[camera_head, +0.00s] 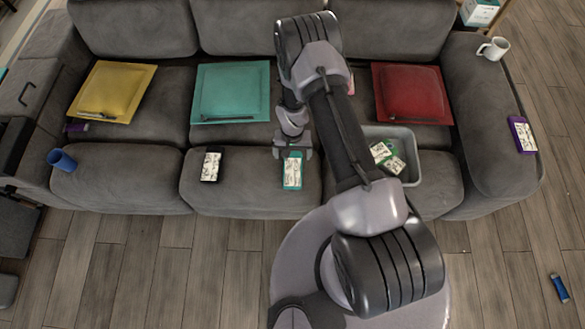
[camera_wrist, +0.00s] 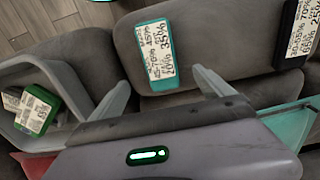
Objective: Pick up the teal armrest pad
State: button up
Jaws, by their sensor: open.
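The teal armrest pad (camera_head: 292,170) appears as a small teal block with a white printed label, lying on the front of the grey sofa's middle seat. In the wrist view the pad (camera_wrist: 157,55) lies just beyond and between the fingertips, label facing me. My gripper (camera_head: 293,150) is at the pad's back end in the head view. In the wrist view my gripper (camera_wrist: 162,82) is open with nothing between its fingers. I cannot tell its height above the pad.
A black labelled block (camera_head: 210,164) lies left of the pad. A grey bin (camera_head: 415,178) with green labelled blocks stands to the right. Behind are yellow (camera_head: 110,92), teal (camera_head: 231,92) and red (camera_head: 411,92) square cushions. A blue cup (camera_head: 62,160) lies far left.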

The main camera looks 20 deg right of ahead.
aim_at(293, 168)
notch_tip(293, 168, down, 7)
jog(key=shift+f+b, duration=0.1)
jog(key=shift+b, duration=0.95)
jog(key=f+b, duration=0.1)
jog(key=f, duration=0.2)
jog(key=f+b, duration=0.1)
jog(key=f, duration=0.1)
jog(key=shift+s+b, duration=0.25)
jog(key=shift+b, duration=0.1)
jog(key=shift+r, duration=0.1)
jog(key=c, duration=1.5)
